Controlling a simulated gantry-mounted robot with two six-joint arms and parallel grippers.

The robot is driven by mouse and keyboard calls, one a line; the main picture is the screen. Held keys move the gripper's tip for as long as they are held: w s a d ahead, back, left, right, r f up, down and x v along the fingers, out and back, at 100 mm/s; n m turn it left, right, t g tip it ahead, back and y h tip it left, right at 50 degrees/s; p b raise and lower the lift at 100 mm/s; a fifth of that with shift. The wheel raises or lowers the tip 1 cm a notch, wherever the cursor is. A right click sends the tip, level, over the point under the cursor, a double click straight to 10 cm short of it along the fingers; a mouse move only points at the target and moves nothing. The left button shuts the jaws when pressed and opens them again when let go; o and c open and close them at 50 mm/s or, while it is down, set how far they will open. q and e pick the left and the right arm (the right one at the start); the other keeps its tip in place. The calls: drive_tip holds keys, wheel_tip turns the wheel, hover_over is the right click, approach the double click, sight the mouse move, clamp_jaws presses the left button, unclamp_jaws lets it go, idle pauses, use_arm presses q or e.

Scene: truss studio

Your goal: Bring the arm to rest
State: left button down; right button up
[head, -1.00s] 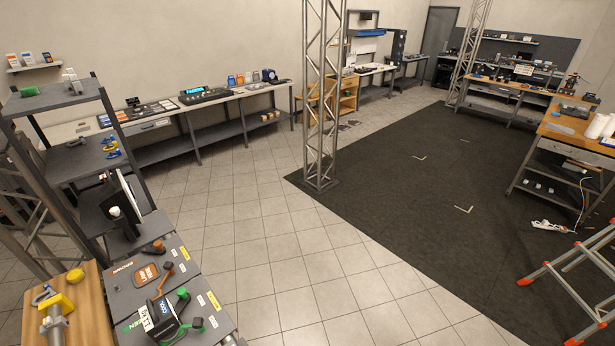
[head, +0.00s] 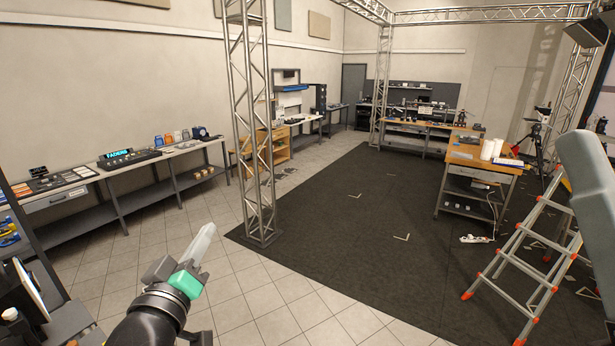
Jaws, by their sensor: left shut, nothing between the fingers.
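My left gripper (head: 206,236) is in the lower left of the head view, pointing up and away over the tiled floor. Its pale fingers are together with nothing between them. A green block-like part and a black wrist show behind the fingers. It is apart from the shelves and benches around it. A grey rounded arm link, which looks like mine, shows at the right edge. My right gripper is out of view.
A truss column (head: 254,130) stands beyond my left gripper. A long bench (head: 115,175) runs along the left wall. A shelf rack (head: 38,250) is close at lower left. A stepladder (head: 520,262) stands at right. The dark mat (head: 350,245) has much clear floor.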

use_arm(q)
drive_tip(key=s+r+m+t+h, duration=0.1)
drive_tip(key=s+r+m+t, duration=0.5)
drive_tip(key=s+r, duration=1.5)
drive_tip(key=s+t, duration=0.1)
drive_tip(key=t, duration=0.1)
drive_tip(key=shift+s+r+m+t, duration=0.25)
drive_tip(key=shift+s+m+t, duration=0.05)
drive_tip(key=shift+s, duration=0.05)
